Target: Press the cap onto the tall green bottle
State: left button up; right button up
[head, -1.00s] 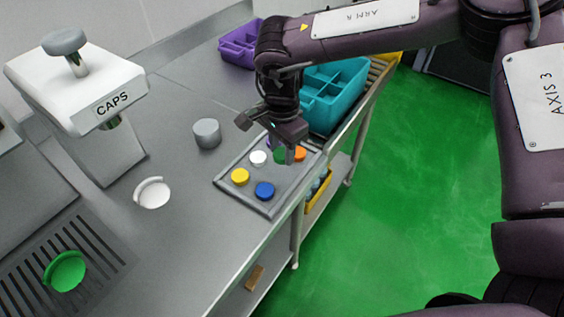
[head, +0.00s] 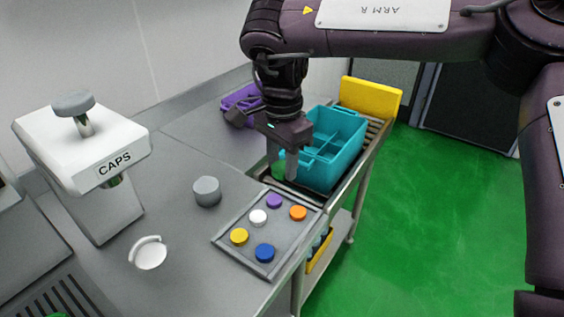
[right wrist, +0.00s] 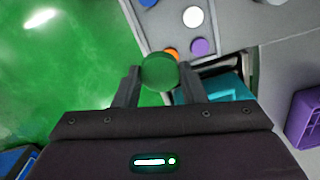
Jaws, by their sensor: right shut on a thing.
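My right gripper (head: 282,166) is shut on a green cap (right wrist: 160,72). In the right wrist view the cap's round face shows between the two fingers. In the head view only a bit of green shows there, and the gripper is above the far end of the cap tray, in front of the teal crate. No tall green bottle can be made out. A sliver of a green thing (head: 55,315) shows at the bottom left edge of the head view. My left gripper is out of view.
The grey tray (head: 232,251) holds purple, white, orange, yellow and blue caps. A white press marked CAPS (head: 85,148) stands left, a white cupped holder (head: 150,256) in front. A grey cylinder (head: 207,191) stands mid-counter. A teal divided crate (head: 345,150) is behind the gripper.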

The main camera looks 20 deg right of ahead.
jog(key=s+d+f+n, duration=0.4)
jog(key=s+f+n, duration=0.3)
jog(key=s+f, duration=0.2)
notch_tip(320, 180, down, 2)
jog(key=shift+s+f+n, duration=0.25)
jog(key=shift+s+n, duration=0.1)
jog(key=shift+n, duration=0.05)
